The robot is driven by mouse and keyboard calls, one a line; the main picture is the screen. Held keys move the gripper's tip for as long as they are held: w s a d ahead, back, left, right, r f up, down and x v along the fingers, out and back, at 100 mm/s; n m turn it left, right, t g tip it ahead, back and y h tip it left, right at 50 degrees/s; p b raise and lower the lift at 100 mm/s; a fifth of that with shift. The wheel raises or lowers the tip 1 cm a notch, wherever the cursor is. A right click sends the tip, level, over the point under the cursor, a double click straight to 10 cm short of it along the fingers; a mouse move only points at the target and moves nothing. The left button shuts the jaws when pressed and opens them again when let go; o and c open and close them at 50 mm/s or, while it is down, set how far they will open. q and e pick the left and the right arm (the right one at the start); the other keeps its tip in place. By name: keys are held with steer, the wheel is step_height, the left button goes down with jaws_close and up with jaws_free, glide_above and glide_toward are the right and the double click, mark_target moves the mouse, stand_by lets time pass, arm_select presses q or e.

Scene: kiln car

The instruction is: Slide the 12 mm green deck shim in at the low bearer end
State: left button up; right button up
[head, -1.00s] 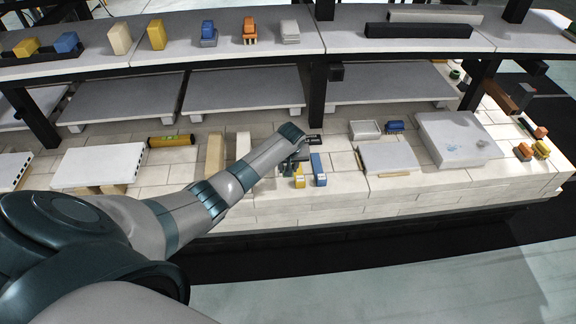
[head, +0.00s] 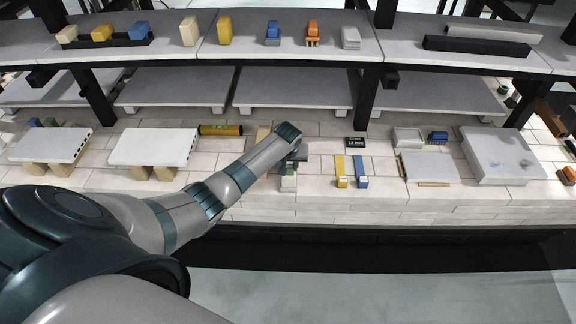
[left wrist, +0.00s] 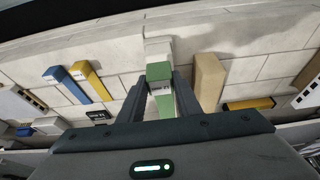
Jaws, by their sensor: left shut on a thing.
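My left gripper (head: 290,160) is over the near part of the pale brick deck, shut on the green shim. In the left wrist view the green shim (left wrist: 160,72), with a white label, sits between the fingers. A pale block (left wrist: 157,46) lies just beyond the shim's end; I cannot tell whether they touch. A tan bearer (left wrist: 208,80) stands beside the gripper; its far end (head: 263,134) shows in the head view behind my arm. Yellow (head: 341,170) and blue (head: 360,170) shims lie to the right. My right gripper is out of view.
A black "12 mm" card (head: 355,142) lies behind the shims. A spirit level (head: 220,130) and a white slab on bearers (head: 153,147) are to the left. A grey slab (head: 428,167) lies to the right. A shelf post (head: 368,98) stands behind.

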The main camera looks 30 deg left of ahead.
mark_target(288, 174)
arm_select(q)
steer(key=shift+p, duration=0.4)
steer(key=shift+f+b, duration=1.5)
steer(key=shift+f, duration=0.75)
steer(key=shift+f, duration=0.1)
steer(key=shift+p, duration=0.45)
steer(key=shift+w+a+f+b, duration=0.1)
steer(key=shift+w+a+b, duration=0.35)
steer(key=shift+w, duration=0.15)
steer(key=shift+w+a+b, duration=0.3)
steer(key=shift+w+b, duration=0.15)
steer(key=shift+w, duration=0.1)
steer(key=o, duration=1.3)
steer(key=shift+c, duration=0.2)
